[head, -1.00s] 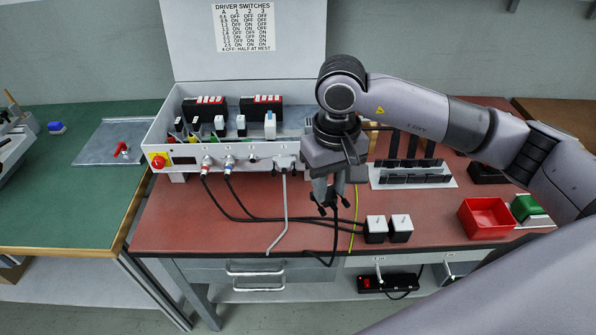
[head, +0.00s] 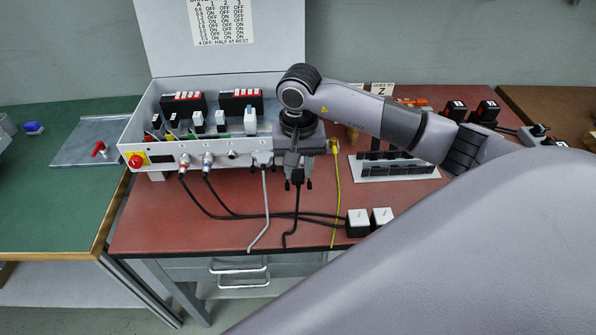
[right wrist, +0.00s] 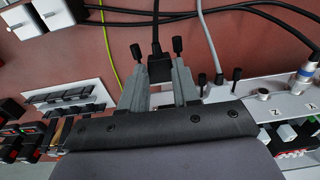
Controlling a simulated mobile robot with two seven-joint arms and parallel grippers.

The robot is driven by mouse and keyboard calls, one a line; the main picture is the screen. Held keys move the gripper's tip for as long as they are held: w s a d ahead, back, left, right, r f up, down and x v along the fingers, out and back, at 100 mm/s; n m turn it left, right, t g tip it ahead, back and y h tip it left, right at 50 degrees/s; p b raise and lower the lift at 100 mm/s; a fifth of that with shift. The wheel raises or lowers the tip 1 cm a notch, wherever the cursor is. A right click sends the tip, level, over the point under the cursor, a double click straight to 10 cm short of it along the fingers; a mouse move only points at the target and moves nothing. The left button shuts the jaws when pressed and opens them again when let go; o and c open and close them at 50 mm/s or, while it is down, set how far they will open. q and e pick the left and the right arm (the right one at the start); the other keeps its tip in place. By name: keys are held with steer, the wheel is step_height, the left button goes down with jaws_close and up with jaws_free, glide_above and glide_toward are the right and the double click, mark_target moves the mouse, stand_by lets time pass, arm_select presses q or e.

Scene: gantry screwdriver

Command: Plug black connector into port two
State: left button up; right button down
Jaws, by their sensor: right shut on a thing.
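My right gripper (head: 297,182) is at the right part of the control box's front panel, pointing down in the head view. It is shut on the black connector (head: 297,176), whose black cable (head: 290,235) trails down to the table edge. In the right wrist view the black connector (right wrist: 159,70) sits between the two grey fingers (right wrist: 158,78). The gripper hides the panel behind it, so I cannot tell port two or whether the connector touches it. A grey connector (head: 263,159) is on the panel just left of the gripper. My left gripper is not in view.
The control box (head: 140,137) has red- and blue-marked round plugs and a bare round socket (head: 232,155) farther left. A yellow-green wire (head: 335,200) hangs close right of the gripper. Two white-topped blocks (head: 358,217) stand near the front edge; a rack (head: 395,170) is to the right.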

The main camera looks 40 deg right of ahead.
steer(key=shift+w+d+f, duration=0.1)
steer(key=shift+w+d, duration=0.4)
steer(key=shift+w, duration=0.35)
steer(key=shift+w+d+b, duration=0.35)
steer(key=shift+w+b, duration=0.15)
steer(key=shift+w, duration=0.05)
steer(key=shift+w+d+b, duration=0.35)
steer(key=shift+w+b, duration=0.1)
steer(key=shift+w, duration=0.1)
steer(key=shift+b, duration=0.35)
steer(key=shift+w+d+b, duration=0.25)
steer(key=shift+w+b, duration=0.05)
steer(key=shift+w, duration=0.2)
stand_by(0.9)
steer(key=c, duration=0.7)
jaws_free()
steer(key=shift+c, duration=0.2)
